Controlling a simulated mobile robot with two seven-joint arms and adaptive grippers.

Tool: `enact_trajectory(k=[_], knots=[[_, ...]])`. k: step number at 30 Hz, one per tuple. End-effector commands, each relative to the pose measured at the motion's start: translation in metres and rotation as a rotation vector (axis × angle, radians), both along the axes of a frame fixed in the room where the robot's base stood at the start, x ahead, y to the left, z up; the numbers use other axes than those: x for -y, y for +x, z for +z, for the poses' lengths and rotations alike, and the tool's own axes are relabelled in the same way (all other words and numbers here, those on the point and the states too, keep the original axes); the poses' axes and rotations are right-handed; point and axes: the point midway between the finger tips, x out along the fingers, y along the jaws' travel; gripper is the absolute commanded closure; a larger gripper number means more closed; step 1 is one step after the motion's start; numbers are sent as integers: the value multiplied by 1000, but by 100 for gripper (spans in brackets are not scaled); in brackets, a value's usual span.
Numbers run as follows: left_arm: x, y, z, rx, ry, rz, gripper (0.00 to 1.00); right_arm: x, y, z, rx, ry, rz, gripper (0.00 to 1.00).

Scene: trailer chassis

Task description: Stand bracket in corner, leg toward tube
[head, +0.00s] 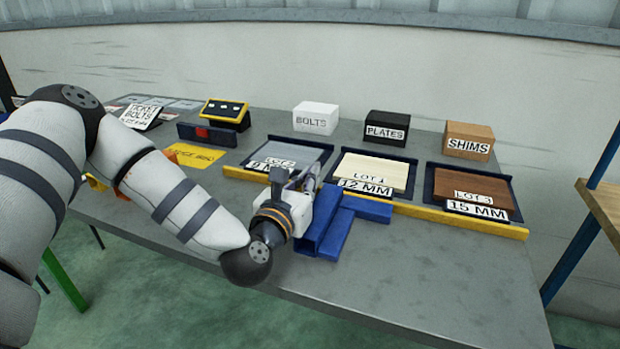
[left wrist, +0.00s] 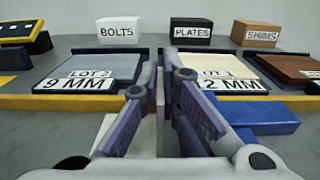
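My left gripper (head: 308,182) is over the blue tubes on the table. In the left wrist view its two fingers (left wrist: 164,82) come close together around a thin pale grey piece (left wrist: 161,118), seen edge-on, which looks like the bracket. The fingers hide most of its shape, and I cannot tell whether it touches the table. A blue tube (head: 318,222) lies under and beside the gripper, with a shorter blue piece (head: 337,236) along its right side. Another blue tube (head: 366,208) runs right from there; it also shows in the left wrist view (left wrist: 262,128). My right gripper is out of view.
Behind stand the 9 MM tray (head: 286,149), the 12 MM tray (head: 376,172) and the 15 MM tray (head: 470,187) along a yellow rail (head: 460,222). Boxes marked BOLTS (head: 315,118), PLATES (head: 386,128) and SHIMS (head: 468,141) are farther back. The front right tabletop (head: 430,270) is clear.

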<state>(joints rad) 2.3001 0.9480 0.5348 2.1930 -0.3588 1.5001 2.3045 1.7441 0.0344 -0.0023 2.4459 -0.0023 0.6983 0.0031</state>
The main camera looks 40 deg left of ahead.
Motion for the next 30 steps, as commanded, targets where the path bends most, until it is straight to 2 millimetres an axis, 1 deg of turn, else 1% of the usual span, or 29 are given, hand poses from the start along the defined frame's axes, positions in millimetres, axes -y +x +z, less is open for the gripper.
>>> enact_trajectory(k=[1,3,7,10,11,18,20,21,23,26,30], knots=[[0,0,4,5,0,0,100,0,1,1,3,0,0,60],[0,0,4,5,0,0,100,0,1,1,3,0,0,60],[0,0,-2,3,1,0,100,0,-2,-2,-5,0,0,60],[0,0,-1,2,0,0,77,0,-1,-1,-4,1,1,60],[0,0,-1,2,0,0,75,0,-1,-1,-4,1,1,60],[0,0,-1,3,1,0,75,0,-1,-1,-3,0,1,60],[0,0,2,4,1,0,75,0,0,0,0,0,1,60],[0,0,6,6,0,0,75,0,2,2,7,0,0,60],[2,-6,3,2,-1,0,75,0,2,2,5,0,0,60],[6,-25,2,-1,-2,0,75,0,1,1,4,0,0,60],[13,-57,1,-3,-2,-1,75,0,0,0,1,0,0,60]])
